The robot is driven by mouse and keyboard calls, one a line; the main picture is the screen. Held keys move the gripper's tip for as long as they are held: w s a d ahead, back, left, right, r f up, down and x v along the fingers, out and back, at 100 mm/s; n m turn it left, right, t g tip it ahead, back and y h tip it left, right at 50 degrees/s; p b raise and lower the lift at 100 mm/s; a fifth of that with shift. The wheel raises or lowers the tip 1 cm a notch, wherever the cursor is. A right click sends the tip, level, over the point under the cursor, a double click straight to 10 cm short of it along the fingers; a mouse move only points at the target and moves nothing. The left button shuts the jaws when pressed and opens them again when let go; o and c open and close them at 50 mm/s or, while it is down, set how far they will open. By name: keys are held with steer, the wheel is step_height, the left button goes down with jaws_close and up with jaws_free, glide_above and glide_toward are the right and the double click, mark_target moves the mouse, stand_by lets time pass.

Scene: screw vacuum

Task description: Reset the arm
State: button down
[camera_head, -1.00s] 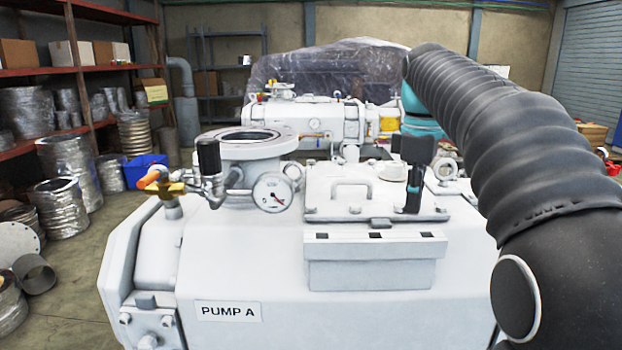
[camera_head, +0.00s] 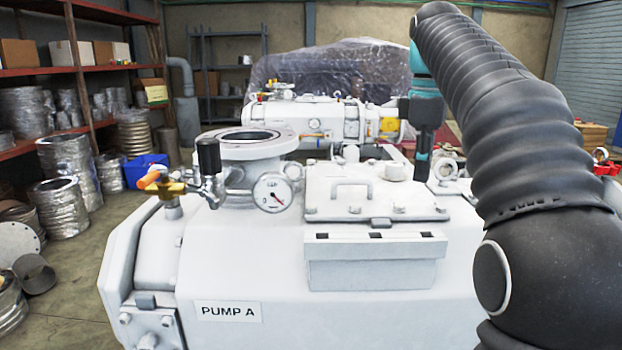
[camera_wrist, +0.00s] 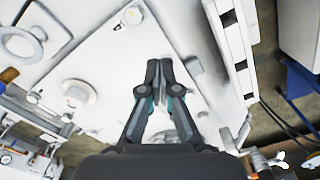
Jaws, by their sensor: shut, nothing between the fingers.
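My gripper (camera_wrist: 159,75) shows in the wrist view with its two dark fingers together at the tips and nothing between them. It is above the white top of the pump. The pump (camera_head: 380,300), labelled PUMP A, is a large white machine filling the middle. Its hatch plate (camera_head: 376,190) has a handle and also shows in the wrist view (camera_wrist: 150,50).
A pressure gauge (camera_head: 272,192), a brass valve with an orange tip (camera_head: 160,183) and a round flange (camera_head: 247,142) rise from the pump's left side. A lifting eye (camera_head: 446,170) stands by my gripper. A second white pump (camera_head: 310,117) is behind. Shelves (camera_head: 90,70) line the left wall.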

steer(key=shift+s, duration=0.1)
steer(key=shift+s+d, duration=0.15)
steer(key=shift+s, duration=0.15)
steer(key=s+d+f+m+t+b, duration=0.2)
steer(key=s+f+m, duration=0.1)
steer(key=s+m, duration=0.25)
steer(key=s+d+f+m+t+b, duration=0.1)
steer(key=s+f+m+t, duration=0.2)
steer(key=s, duration=0.4)
steer(key=s+a+f+m+p, duration=0.1)
steer(key=s+a+f, duration=0.1)
steer(key=f, duration=0.4)
steer(key=s+a+f+m+p, duration=0.1)
steer(key=s+a+f, duration=0.1)
steer(key=s+f, duration=0.2)
steer(key=s+a+f+m+p, duration=0.1)
steer(key=s+a+f, duration=0.1)
steer(key=f, duration=0.7)
steer(key=shift+s+a+t, duration=0.3)
steer(key=shift+s, duration=0.55)
